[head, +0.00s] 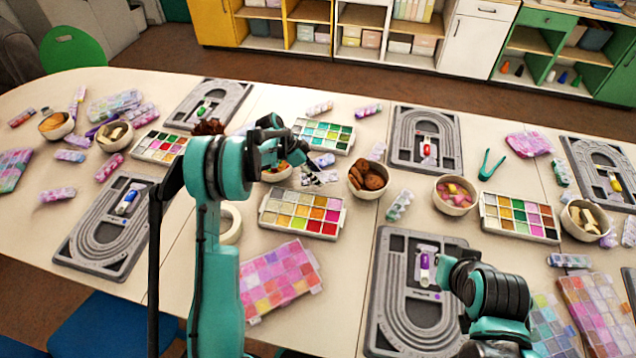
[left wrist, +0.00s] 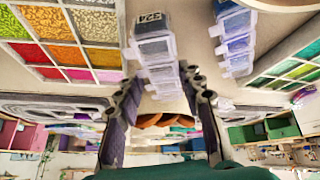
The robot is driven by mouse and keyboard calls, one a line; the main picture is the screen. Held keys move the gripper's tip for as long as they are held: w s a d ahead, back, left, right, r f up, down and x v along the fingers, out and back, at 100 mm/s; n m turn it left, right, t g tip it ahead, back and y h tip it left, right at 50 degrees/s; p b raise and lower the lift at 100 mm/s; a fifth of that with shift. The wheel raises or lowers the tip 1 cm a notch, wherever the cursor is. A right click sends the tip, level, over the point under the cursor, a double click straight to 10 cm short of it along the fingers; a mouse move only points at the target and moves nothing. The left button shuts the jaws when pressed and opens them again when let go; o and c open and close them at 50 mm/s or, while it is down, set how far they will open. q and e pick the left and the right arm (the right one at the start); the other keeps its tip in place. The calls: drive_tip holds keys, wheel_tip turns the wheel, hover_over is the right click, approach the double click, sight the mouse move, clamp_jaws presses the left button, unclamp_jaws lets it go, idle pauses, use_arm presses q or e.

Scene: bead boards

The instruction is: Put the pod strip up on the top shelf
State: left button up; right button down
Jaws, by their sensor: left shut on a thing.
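My left gripper (head: 292,158) is over the middle of the table. In the left wrist view, the left gripper (left wrist: 163,100) is shut on a clear pod strip (left wrist: 158,50) of several lidded boxes, with a dark label reading 324 at its far end. In the head view the held pod strip (head: 311,177) is small and partly hidden by the fingers. Low shelving stands along the far side of the room, with a wooden shelf (head: 308,11) in the yellow unit. Which shelf is the top one I cannot tell. My right gripper (head: 446,270) is over a grey bead board; its fingers are not clear.
Bead trays (head: 301,222), grey bead boards (head: 384,245), bowls (head: 368,190) and other pod strips (head: 400,204) crowd the table. Another strip (left wrist: 235,40) lies beside the held one in the wrist view. A brown floor strip (head: 330,73) separates table and shelving.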

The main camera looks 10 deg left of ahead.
use_arm(q)
wheel_tip(320, 180, down, 3)
drive_tip(key=shift+f+b, duration=0.1)
drive_tip(key=shift+b, duration=0.4)
drive_tip(key=o, duration=1)
drive_tip(key=shift+f, duration=0.1)
drive_tip(key=shift+c, duration=0.2)
drive_tip(key=shift+o, duration=0.5)
